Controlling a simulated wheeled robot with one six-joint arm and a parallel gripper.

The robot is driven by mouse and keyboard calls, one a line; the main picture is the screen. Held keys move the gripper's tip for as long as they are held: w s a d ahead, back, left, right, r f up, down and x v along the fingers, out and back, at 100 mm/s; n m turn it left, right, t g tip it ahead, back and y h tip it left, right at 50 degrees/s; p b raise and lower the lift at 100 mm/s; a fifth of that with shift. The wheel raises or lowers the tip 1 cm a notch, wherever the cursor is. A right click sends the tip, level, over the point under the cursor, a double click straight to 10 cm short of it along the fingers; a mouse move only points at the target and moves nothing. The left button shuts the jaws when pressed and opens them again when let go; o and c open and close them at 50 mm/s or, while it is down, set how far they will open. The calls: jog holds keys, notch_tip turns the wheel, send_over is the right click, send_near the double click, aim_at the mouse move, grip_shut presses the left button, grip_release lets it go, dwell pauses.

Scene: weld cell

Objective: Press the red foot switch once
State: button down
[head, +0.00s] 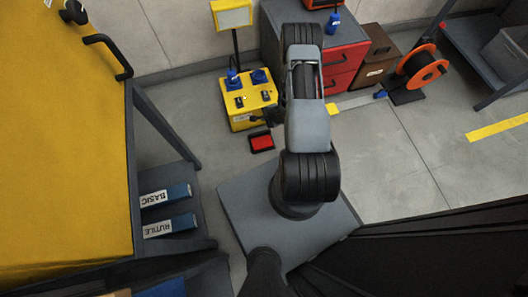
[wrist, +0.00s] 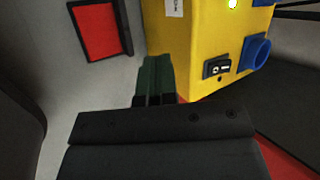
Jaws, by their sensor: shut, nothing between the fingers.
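The red foot switch (head: 262,142) lies on the grey floor in front of the yellow power box, its red pedal in a dark frame. It also shows at the upper left of the wrist view (wrist: 98,31). My gripper (head: 262,118) is beside the front of the yellow box, beyond the switch in the head view and partly hidden by my arm. In the wrist view my gripper (wrist: 156,62) has its dark green fingers together and empty. The fingers are apart from the switch, which lies to their upper left.
The yellow power box (head: 240,120) with blue sockets stands close to my gripper. A yellow-topped bench (head: 65,130) with a lower shelf is at left. A red-drawer cabinet (head: 345,70), brown box (head: 377,60) and orange reel (head: 425,67) stand behind. Floor at right is clear.

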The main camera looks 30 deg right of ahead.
jog(key=s+a+f+m+y+b, duration=0.1)
jog(key=s+a+f+m+b, duration=0.1)
jog(key=f, duration=0.7)
jog(key=shift+s+a+f+m+t+y+b, duration=0.35)
jog(key=shift+s+a+m, duration=0.25)
jog(key=shift+s, duration=0.65)
jog(key=shift+f, duration=0.1)
jog(key=b, duration=0.7)
send_near(258, 146)
jog(key=x, duration=0.4)
jog(key=shift+w, duration=0.3)
jog(key=shift+f, duration=0.25)
